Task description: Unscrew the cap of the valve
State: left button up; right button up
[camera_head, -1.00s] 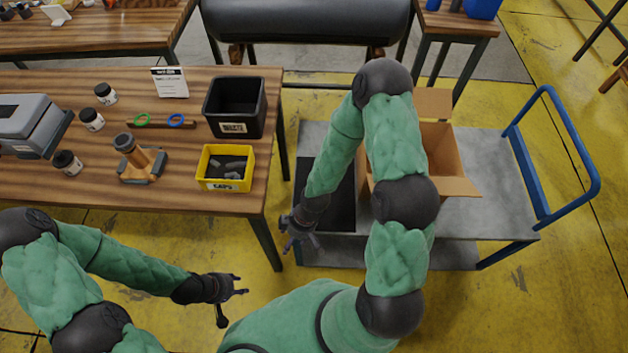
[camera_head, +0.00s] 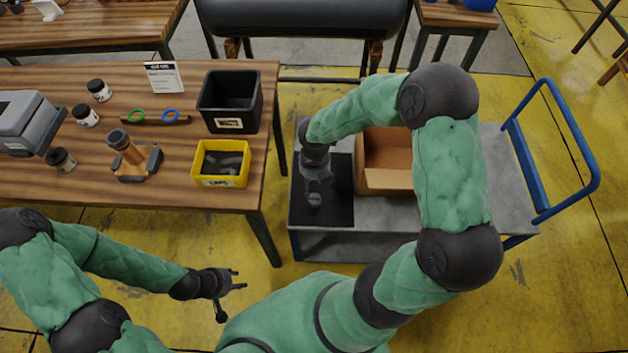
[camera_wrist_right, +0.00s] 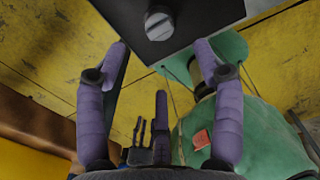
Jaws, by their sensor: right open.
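The valve cap (camera_wrist_right: 159,23) is a round grey piece with a slot across its top. In the right wrist view it sits on a dark flat panel (camera_wrist_right: 205,12), which appears to be the black sheet (camera_head: 338,208) on the cart. My right gripper (camera_wrist_right: 160,50) is open and empty, its purple fingers spread on either side below the cap in the picture, apart from it. In the head view the right gripper (camera_head: 316,188) is over the black sheet and largely hides the cap. My left gripper (camera_head: 238,285) is open and empty, left of my body, over the floor.
The grey cart (camera_head: 440,215) carries an open cardboard box (camera_head: 388,180) right of the sheet and has a blue handle (camera_head: 560,140). On the wooden table (camera_head: 90,185) stand a yellow caps bin (camera_head: 198,180), a black bin (camera_head: 254,115), jars and an orange-and-grey tool (camera_head: 135,155).

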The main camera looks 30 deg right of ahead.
aim_at(314, 197)
notch_tip(314, 197, down, 9)
jog(key=b, duration=0.7)
jog(key=shift+r, duration=0.2)
jog(key=shift+f, duration=0.55)
jog(key=c, duration=1.2)
